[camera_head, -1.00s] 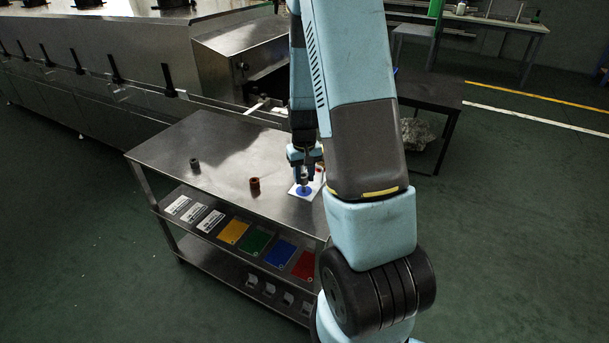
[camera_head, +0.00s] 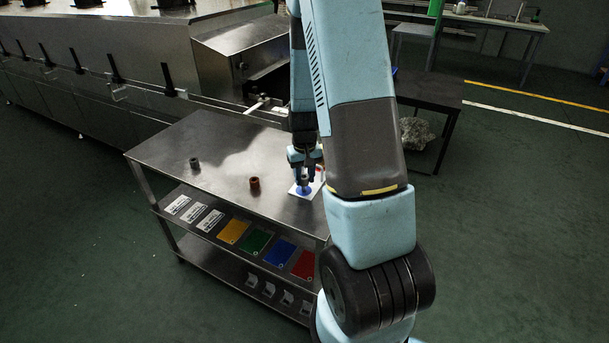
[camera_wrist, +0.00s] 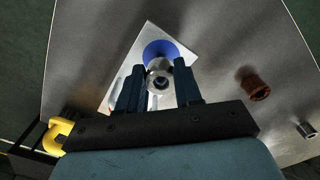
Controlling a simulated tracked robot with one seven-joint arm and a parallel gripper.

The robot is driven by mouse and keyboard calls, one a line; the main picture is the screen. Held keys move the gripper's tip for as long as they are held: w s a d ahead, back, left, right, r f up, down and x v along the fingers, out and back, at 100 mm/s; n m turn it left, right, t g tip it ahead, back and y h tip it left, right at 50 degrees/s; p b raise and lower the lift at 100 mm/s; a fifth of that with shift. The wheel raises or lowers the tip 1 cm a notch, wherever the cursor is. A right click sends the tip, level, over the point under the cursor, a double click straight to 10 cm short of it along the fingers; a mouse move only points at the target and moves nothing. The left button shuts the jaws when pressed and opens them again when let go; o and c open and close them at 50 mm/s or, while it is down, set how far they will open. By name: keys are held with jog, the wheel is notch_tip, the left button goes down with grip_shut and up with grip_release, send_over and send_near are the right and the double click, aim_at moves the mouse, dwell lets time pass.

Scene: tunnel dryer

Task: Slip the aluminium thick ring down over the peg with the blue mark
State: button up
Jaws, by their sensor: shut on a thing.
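The aluminium thick ring (camera_wrist: 159,72) is a silvery ring between the fingertips of my gripper (camera_wrist: 160,85), which is shut on it. In the head view my gripper (camera_head: 303,177) is low above the white plate (camera_head: 294,192) at the table's right end. The round blue mark (camera_wrist: 158,49) lies on this plate; its edge shows beyond the ring. The blue mark also shows just under the fingers in the head view (camera_head: 302,190). The ring covers the middle of the mark in the wrist view. I cannot tell whether the peg is inside the ring's hole.
A red-brown ring (camera_head: 255,183) and a dark grey ring (camera_head: 195,163) stand on the steel table (camera_head: 215,140), apart from the plate. A yellow part (camera_wrist: 58,136) shows at lower left in the wrist view. The left of the tabletop is mostly clear.

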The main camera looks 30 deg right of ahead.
jog(key=shift+f, duration=1.45)
jog(key=o, duration=1.1)
notch_tip(320, 180, up, 14)
jog(key=shift+f, duration=0.15)
dwell(0.4)
notch_tip(320, 180, up, 14)
jog(key=n+t, duration=0.1)
jog(key=t, duration=0.2)
send_over(304, 186)
jog(key=s+a, duration=0.6)
jog(key=s+a+r+t, duration=0.1)
jog(key=s+r, duration=0.2)
jog(key=s, duration=0.1)
jog(key=s+a+r, duration=0.2)
jog(key=s+r, duration=0.1)
jog(key=s, duration=0.2)
jog(key=s+a+r+n+t, duration=0.1)
jog(key=s+a+r, duration=0.1)
jog(key=s, duration=0.3)
jog(key=shift+s+a+r+t, duration=0.15)
jog(key=shift+r+t, duration=0.15)
jog(key=shift+r, duration=0.4)
